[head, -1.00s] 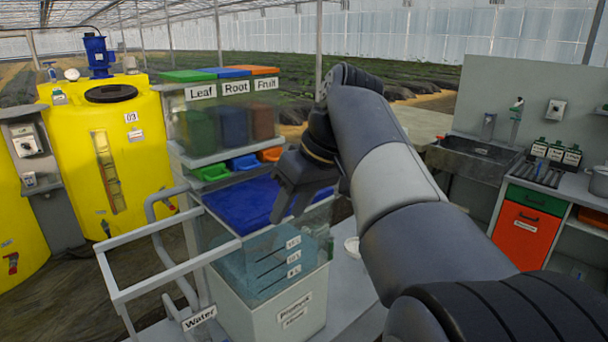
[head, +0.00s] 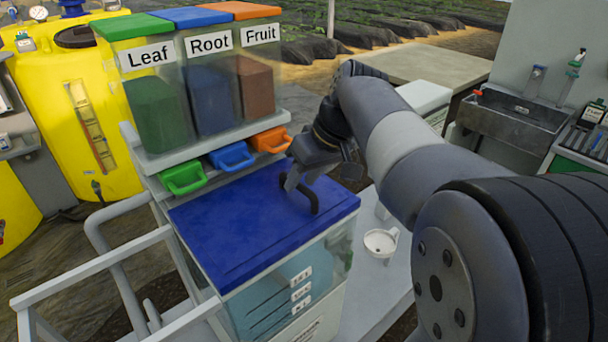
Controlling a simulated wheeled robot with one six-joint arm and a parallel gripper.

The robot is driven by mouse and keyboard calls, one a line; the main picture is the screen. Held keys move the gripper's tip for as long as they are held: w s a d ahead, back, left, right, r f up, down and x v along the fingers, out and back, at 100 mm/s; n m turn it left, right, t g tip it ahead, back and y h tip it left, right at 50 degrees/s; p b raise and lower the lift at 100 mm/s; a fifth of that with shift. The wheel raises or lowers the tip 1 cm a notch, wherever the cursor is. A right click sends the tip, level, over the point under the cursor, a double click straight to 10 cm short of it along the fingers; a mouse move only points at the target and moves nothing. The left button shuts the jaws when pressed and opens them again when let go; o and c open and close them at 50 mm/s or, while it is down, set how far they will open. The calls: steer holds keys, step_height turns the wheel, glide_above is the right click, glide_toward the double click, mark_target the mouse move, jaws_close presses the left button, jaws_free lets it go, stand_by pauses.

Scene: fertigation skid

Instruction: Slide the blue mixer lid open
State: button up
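The blue mixer lid (head: 240,225) lies flat across the top of a clear-walled mixer tank (head: 318,268), and the tank top looks covered. A dark curved handle (head: 312,198) stands on the lid near its right back part. My gripper (head: 300,186) points down over the lid, right at this handle. A grey finger shows beside the handle; whether it touches is unclear. The other finger is not clearly seen, so I cannot tell whether the gripper is open or closed around the handle.
Clear bins labelled Leaf, Root and Fruit (head: 200,95) stand behind the lid, above green, blue and orange scoop-like trays (head: 232,157). A grey rail (head: 95,262) runs at the left. A white cup (head: 380,242) stands right of the tank. A sink (head: 515,118) is far right.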

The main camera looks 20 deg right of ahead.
steer(key=shift+c, duration=0.2)
jaws_close()
stand_by(0.4)
